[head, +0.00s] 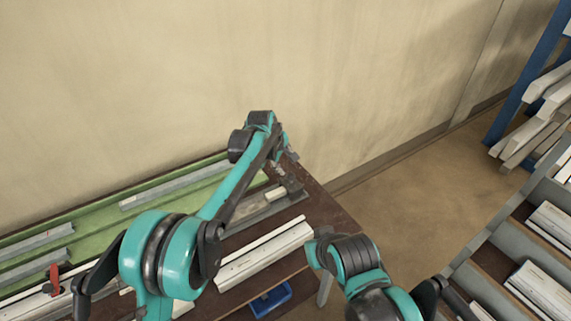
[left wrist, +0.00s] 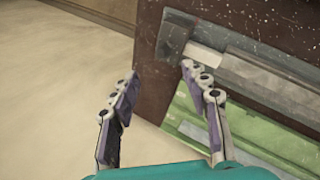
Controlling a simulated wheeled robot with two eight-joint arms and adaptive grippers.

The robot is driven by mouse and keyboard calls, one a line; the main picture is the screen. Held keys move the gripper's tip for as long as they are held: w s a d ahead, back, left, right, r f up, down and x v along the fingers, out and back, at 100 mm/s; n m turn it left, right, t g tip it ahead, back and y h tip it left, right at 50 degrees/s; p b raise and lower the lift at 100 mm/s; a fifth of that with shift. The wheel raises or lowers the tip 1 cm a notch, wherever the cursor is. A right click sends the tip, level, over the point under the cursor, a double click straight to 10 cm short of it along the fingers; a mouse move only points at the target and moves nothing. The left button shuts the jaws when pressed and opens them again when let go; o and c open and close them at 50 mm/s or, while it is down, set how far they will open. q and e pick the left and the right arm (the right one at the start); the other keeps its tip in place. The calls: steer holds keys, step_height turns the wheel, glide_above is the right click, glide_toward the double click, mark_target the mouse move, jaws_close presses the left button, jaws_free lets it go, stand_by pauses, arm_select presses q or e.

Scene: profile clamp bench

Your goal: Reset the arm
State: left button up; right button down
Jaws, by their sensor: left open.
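My left arm reaches up and over the far right end of the bench (head: 318,212). Its gripper (head: 284,168) is small and partly hidden by the arm in the head view. In the left wrist view the gripper (left wrist: 160,78) is open, with two purple-padded fingers apart and nothing between them. The right finger appears close to a short pale block (left wrist: 203,59) beside a grey metal rail (left wrist: 268,78); whether they touch cannot be told. My right arm is bent at the lower middle of the head view; its gripper is not visible.
A green strip (head: 100,215) with grey profiles runs along the wall. A long white profile (head: 262,252) lies nearer the front, with a blue bin (head: 270,300) below. A red clamp handle (head: 54,279) is at left. A rack of profiles (head: 545,290) stands right, past open floor.

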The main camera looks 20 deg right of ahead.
arm_select(q)
steer(key=shift+a, duration=0.1)
steer(key=s+a+r+m+t+b, duration=0.1)
steer(key=s+a+r, duration=0.25)
steer(key=a, duration=0.35)
steer(key=s+a+r+m+y, duration=0.1)
steer(key=s+a+r+m, duration=0.1)
steer(key=s+a, duration=0.45)
steer(key=s+a+r+m+t+b, duration=0.1)
steer(key=s+a+r, duration=0.15)
steer(key=a, duration=0.65)
steer(key=s+a+f+m+y+b, duration=0.1)
steer(key=s+a+f+m, duration=0.1)
steer(key=s+a+f, duration=0.2)
steer(key=s+a+f+m+t+y+b, duration=0.1)
steer(key=s+a+f, duration=0.4)
steer(key=s+a, duration=0.6)
steer(key=s+m, duration=0.1)
steer(key=s, duration=0.4)
steer(key=shift+s+a+m+t+y, duration=0.25)
steer(key=shift+s+m+t+y, duration=0.05)
steer(key=shift+y, duration=0.1)
steer(key=shift+f, duration=0.1)
